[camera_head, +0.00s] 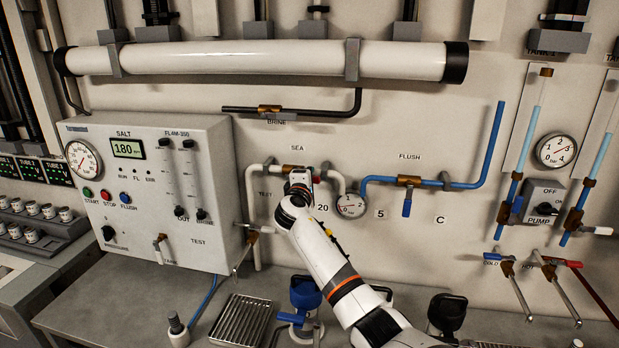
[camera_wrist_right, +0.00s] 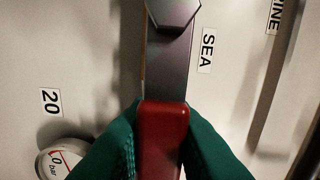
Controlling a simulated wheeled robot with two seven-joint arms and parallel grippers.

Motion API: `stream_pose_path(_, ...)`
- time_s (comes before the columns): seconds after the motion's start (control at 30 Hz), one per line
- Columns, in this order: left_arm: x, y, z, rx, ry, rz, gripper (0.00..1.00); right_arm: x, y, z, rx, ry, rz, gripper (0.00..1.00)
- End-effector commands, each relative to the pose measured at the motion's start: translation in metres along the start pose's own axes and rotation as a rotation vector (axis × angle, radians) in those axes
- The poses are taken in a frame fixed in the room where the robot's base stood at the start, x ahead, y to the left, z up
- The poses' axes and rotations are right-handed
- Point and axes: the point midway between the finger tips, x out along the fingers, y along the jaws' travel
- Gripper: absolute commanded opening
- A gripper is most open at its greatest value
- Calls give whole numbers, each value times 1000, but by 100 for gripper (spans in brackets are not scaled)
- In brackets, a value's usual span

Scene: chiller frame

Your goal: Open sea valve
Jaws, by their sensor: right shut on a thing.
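The sea valve (camera_head: 291,168) sits on the white pipe under the SEA label (camera_head: 297,147) in the head view. In the right wrist view its flat metal lever (camera_wrist_right: 168,65) runs from a hex nut (camera_wrist_right: 172,14) down to a red handle grip (camera_wrist_right: 162,128). My right gripper (camera_head: 299,182) reaches up to the valve and covers much of it in the head view. Its green fingers are shut on the red handle, one on each side. My left gripper does not show.
A pressure gauge (camera_head: 351,205) is just right of the valve. The flush valve's blue handle (camera_head: 407,208) hangs further right. A drain grate (camera_head: 242,320) lies on the bench below.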

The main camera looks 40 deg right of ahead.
Motion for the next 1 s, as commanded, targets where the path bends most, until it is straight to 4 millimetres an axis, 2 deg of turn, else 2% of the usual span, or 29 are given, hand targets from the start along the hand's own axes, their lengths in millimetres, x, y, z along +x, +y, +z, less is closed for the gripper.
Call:
stream_pose_path(0.03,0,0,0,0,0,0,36,1,-6,-1,-3,2,-10,0)
stream_pose_path(0.13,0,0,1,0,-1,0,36,1,-6,-1,-2,2,-11,0)
stream_pose_path(0.17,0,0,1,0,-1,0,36,1,-7,-1,-2,2,-12,21)
stream_pose_path(0.3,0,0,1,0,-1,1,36,1,-6,-1,-1,2,-10,40)
stream_pose_path(0.67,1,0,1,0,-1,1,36,-4,-3,0,2,0,-6,40)
stream_pose_path(0.87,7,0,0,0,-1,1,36,-28,-1,0,4,-1,-7,40)
stream_pose_path(1.0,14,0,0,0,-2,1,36,-54,0,0,4,-2,-8,40)
